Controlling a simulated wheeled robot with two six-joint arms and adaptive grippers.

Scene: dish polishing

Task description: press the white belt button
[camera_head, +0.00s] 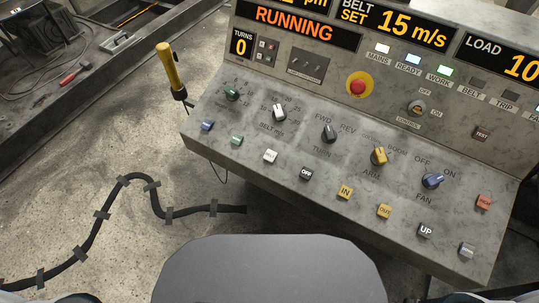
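A small white button (270,156) is in the front row on the sloped face of the grey control console (315,185), left of a black OFF button (305,173). Its lettering is too small to read. Nothing covers or touches the white button. Neither of my grippers shows in the head view.
A red emergency button (358,87) on a yellow plate sits on the upright panel. The display (294,22) reads RUNNING; the BELT lamp (478,82) looks dark. Knobs sit behind the button row. A yellow-handled lever (167,66) stands at the console's left end.

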